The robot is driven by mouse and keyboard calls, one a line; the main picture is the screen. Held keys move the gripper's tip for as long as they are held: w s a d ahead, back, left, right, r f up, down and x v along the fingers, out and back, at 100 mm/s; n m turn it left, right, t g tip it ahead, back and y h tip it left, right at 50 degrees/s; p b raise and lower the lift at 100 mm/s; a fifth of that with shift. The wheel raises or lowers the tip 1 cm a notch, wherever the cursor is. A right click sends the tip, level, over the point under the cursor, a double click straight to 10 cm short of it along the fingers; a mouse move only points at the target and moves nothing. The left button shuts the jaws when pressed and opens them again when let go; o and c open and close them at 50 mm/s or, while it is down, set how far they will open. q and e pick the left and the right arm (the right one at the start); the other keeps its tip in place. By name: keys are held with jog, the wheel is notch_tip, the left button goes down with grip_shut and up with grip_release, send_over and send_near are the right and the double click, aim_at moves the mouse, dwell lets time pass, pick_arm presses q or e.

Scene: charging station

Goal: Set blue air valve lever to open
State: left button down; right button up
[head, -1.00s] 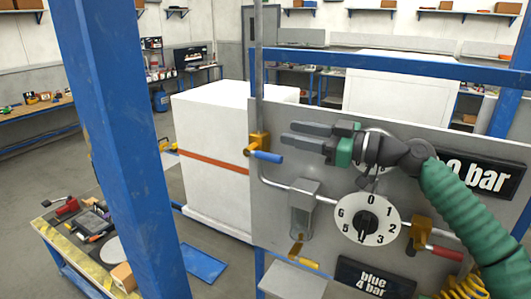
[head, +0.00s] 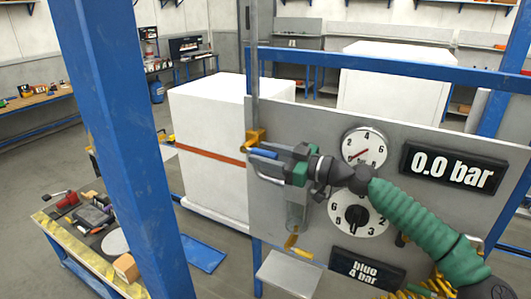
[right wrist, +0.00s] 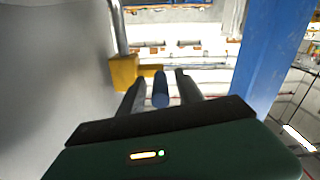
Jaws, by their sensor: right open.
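The blue air valve lever (head: 262,153) sticks out to the right from a brass valve (head: 254,138) on the pipe at the left edge of the grey panel. My right gripper (head: 264,166) is open at the lever, its fingers pointing left in the head view. In the right wrist view the blue lever (right wrist: 160,90) lies between the two fingers (right wrist: 159,92), with gaps visible on both sides. The brass valve body (right wrist: 123,73) is just beyond the left finger. My left gripper is not in view.
The panel carries a round gauge (head: 365,147), a numbered dial (head: 358,214), a "0.0 bar" display (head: 453,168) and a "blue 4 bar" sign (head: 367,268). A yellow lever (head: 292,242) sits below. A blue post (head: 122,150) stands left of the panel.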

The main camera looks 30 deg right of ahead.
grip_shut()
jog(key=shift+w, duration=0.1)
dwell(1.2)
